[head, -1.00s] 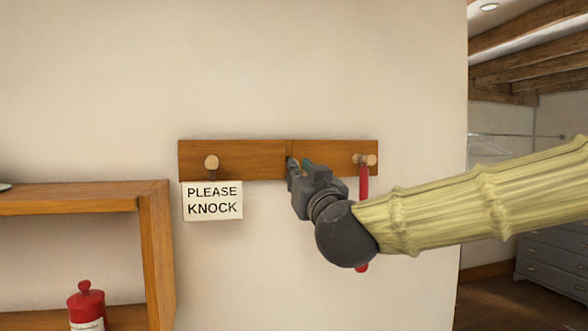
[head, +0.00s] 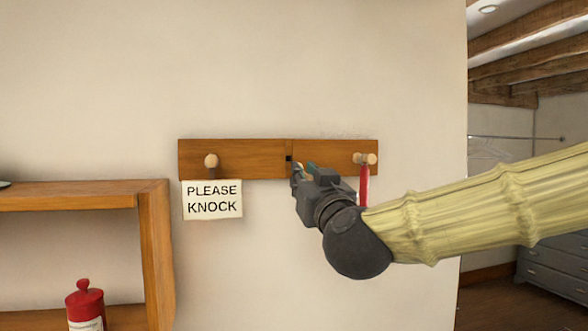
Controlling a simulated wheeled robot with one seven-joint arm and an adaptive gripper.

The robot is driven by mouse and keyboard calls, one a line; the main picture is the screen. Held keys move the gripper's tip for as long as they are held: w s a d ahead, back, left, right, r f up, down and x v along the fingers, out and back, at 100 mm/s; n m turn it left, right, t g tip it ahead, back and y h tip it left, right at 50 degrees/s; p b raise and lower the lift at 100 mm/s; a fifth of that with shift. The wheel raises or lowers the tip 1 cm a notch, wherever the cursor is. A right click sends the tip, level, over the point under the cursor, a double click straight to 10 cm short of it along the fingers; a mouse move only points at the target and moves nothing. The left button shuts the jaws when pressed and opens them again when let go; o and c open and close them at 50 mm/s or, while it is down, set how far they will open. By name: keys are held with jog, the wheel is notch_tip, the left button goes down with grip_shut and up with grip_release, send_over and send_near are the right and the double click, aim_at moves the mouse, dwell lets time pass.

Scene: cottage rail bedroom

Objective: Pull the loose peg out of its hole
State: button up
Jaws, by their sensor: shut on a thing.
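The wooden peg rail (head: 240,150) is fixed flat to the wall. A small dark hole (head: 289,158) shows near its middle, by a vertical seam. My gripper (head: 298,172) is just below and right of the hole, apart from the rail towards the camera. It is shut on the loose peg, which my fingers and the gripper body hide. A left peg (head: 211,161) and a right peg (head: 365,159) stick out of the rail.
A "PLEASE KNOCK" sign (head: 212,199) hangs below the left peg. A red item (head: 364,184) hangs from the right peg, partly behind my gripper and arm. A wooden shelf (head: 155,240) with a red bottle (head: 86,304) stands at left. The wall above the rail is clear.

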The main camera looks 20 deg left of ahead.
jog(key=shift+b+v, duration=0.7)
jog(key=shift+v, duration=1.6)
